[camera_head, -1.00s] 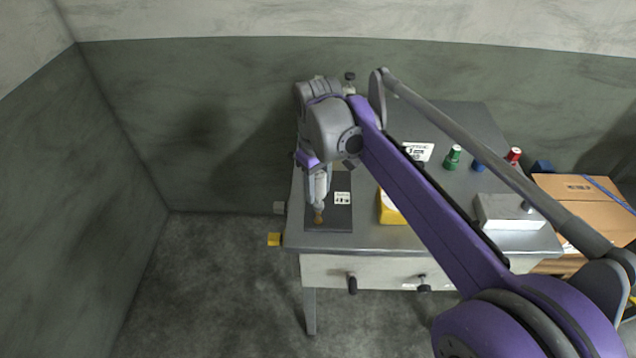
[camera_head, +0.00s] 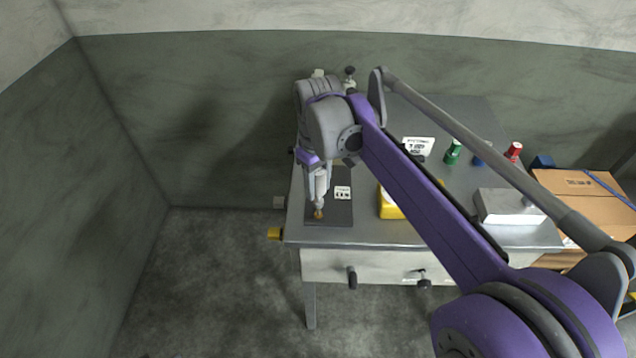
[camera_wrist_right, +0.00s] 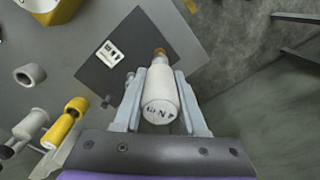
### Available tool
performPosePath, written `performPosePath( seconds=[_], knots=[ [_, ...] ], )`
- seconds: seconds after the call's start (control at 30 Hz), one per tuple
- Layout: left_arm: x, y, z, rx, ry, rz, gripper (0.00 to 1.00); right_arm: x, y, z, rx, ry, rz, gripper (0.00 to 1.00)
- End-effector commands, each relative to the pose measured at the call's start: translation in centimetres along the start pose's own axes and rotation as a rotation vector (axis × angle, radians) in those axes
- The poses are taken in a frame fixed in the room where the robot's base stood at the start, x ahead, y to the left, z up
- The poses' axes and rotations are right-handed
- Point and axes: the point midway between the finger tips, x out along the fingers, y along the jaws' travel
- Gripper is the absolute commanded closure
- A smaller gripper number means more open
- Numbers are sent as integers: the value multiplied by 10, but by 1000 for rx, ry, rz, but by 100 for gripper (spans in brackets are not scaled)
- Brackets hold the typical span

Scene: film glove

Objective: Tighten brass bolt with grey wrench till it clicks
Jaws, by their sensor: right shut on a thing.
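My right gripper (camera_head: 320,180) is over the left front of the metal table, pointing down. In the right wrist view, its two fingers (camera_wrist_right: 160,105) are shut on a pale grey cylindrical tool with a dark-marked end (camera_wrist_right: 161,108), which seems to be the grey wrench. A brass-coloured piece (camera_wrist_right: 160,54) shows at the tool's far end, and in the head view it shows low over the dark mat (camera_head: 343,213). I cannot tell whether this is the bolt or part of the tool, or whether it touches the mat. My left gripper is not in view.
A yellow container (camera_head: 389,208) stands right of the mat. A pale box (camera_head: 508,207), green (camera_head: 453,153) and red (camera_head: 513,152) bottles are farther right. A cardboard box (camera_head: 590,205) stands beyond the table.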

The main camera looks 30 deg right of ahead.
Motion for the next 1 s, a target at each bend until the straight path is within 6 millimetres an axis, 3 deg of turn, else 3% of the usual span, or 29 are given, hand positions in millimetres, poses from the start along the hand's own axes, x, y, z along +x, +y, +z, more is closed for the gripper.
performPosePath(
  seconds=[1.0],
  knots=[
    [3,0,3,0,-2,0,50,9,0,0,0,0,0,100]
  ],
)
